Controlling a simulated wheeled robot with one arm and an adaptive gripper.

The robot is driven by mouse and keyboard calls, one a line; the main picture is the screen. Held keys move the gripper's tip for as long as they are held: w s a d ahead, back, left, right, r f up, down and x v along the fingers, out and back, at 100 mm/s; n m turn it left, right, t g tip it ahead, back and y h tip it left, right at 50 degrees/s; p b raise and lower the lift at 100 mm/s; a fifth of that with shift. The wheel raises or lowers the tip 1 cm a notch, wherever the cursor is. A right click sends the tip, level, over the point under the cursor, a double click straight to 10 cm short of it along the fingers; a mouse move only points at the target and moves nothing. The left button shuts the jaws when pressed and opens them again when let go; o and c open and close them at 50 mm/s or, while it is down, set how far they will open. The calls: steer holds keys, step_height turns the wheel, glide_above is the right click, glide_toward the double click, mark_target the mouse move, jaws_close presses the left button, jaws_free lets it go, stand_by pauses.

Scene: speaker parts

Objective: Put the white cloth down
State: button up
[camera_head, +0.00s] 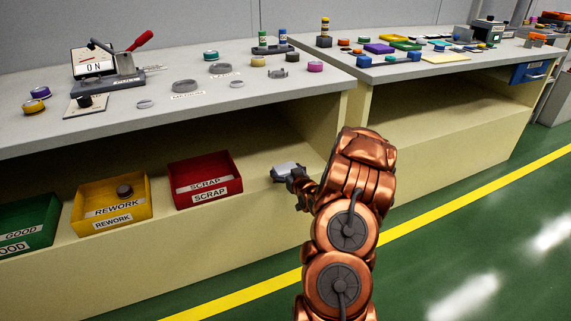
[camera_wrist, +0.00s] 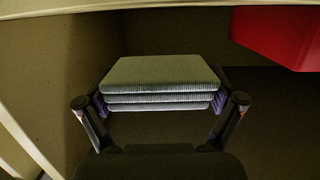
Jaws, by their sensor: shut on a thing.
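The white cloth (camera_wrist: 160,76) is a folded stack of several ribbed layers and looks greyish in the shade. My gripper (camera_wrist: 160,103) is shut on it, with one finger at each side of the stack. In the head view the cloth (camera_head: 287,170) shows as a small pale shape at the end of my gripper (camera_head: 296,180), in front of the bench's lower shelf opening, right of the red scrap bin. My arm hides part of the gripper there. I cannot tell whether the cloth touches the shelf.
The red scrap bin (camera_head: 205,184), yellow rework bin (camera_head: 112,203) and green good bin (camera_head: 28,226) stand left on the lower shelf. The bench top (camera_head: 150,122) overhangs it. A side panel (camera_wrist: 62,80) stands left in the wrist view. Shelf room right of the red bin looks clear.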

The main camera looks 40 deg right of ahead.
steer(key=w+d+b, duration=0.1)
steer(key=w+d, duration=0.2)
steer(key=w+d+f+b, duration=0.1)
steer(key=w+d, duration=0.1)
steer(key=w, duration=0.1)
steer(key=w+d+b, duration=0.1)
steer(key=w+d, duration=0.2)
steer(key=shift+d+f, duration=0.15)
steer(key=shift+d, duration=0.2)
steer(key=shift+f+b, duration=0.95)
steer(key=shift+f, duration=0.9)
steer(key=shift+s+r, duration=0.1)
steer(key=o, duration=0.9)
